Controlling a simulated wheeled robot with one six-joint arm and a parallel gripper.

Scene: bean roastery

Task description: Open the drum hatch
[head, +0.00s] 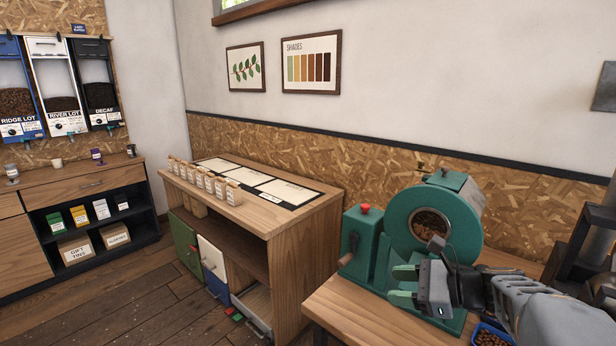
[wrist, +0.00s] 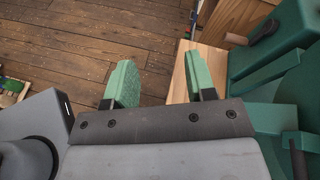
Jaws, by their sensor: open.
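The green roaster drum (head: 466,226) stands on the wooden bench at the right in the head view. Its broad round front (head: 399,222) has a round window or opening with brown beans (head: 430,224) behind it. A dark grip at its lower edge is partly overlapped by my arm, and I cannot tell whether the hatch is shut. My gripper (head: 402,284) is open and empty, in front of the roaster's lower part. In the wrist view its green fingers (wrist: 160,78) are apart with floor between them, and green roaster parts (wrist: 265,75) show at the right.
A green control box (head: 360,237) with a red button and a wooden-handled lever (head: 348,256) stands left of the drum. A blue tray of beans (head: 488,336) sits near my arm. A wooden cabinet (head: 304,245) stands further left. Floor is free left of the bench.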

